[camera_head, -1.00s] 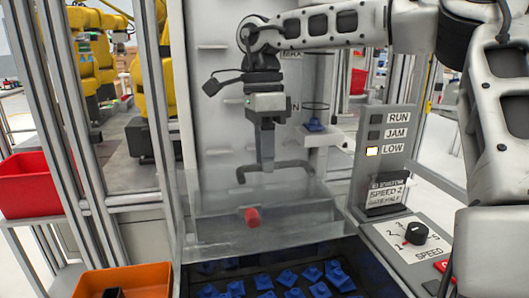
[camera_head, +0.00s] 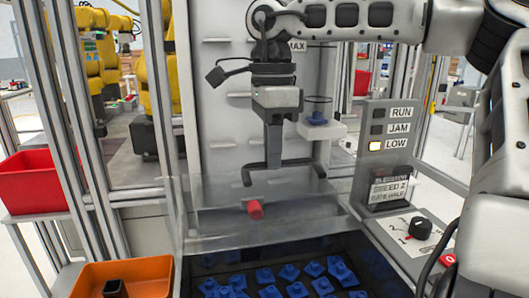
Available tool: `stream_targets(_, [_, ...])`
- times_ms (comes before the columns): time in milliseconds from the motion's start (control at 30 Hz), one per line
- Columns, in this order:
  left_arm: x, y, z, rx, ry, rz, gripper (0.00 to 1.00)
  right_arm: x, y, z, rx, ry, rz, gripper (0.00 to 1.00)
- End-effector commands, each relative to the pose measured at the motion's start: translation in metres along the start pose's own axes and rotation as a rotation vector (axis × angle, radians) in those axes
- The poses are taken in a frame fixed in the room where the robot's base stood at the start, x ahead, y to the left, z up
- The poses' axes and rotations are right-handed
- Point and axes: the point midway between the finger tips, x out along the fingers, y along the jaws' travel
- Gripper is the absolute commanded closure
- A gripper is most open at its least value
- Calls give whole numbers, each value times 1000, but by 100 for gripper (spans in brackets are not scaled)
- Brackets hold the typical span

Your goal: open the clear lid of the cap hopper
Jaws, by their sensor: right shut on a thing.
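The clear lid (camera_head: 215,226) of the cap hopper shows as a tilted see-through panel at the picture's centre. A red cylindrical piece (camera_head: 254,210) shows on or through it. My right gripper (camera_head: 274,152) hangs from above, its narrow fingers shut on a dark bar (camera_head: 305,164) with down-turned ends. The bar lies at the lid's upper edge and looks like a handle; whether its ends join the lid is unclear. Blue caps (camera_head: 290,272) lie in the dark hopper (camera_head: 205,266) below the panel. My left gripper is out of view.
A control panel with RUN, JAM and LOW lamps (camera_head: 376,146) stands right, above a black speed knob (camera_head: 420,228). An orange bin (camera_head: 148,272) is at lower left, a red bin (camera_head: 38,190) further left. Metal posts (camera_head: 82,110) bound the left side.

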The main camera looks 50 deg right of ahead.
Motion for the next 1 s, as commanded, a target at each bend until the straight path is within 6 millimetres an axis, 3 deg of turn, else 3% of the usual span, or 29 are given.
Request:
stream_targets(233, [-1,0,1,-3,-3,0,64,-1,-1,1,1,2,-2,100])
stream_targets(267, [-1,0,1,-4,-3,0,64,-1,-1,1,1,2,-2,85])
stream_targets(333, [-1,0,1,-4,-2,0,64,-1,-1,1,0,2,-2,66])
stream_targets(767, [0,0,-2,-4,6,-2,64,-2,-1,1,0,1,-2,66])
stream_targets(867, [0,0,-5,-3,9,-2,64,-10,-1,1,1,1,-3,66])
stream_targets(1000, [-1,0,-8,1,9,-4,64,-35,-1,1,2,0,-6,66])
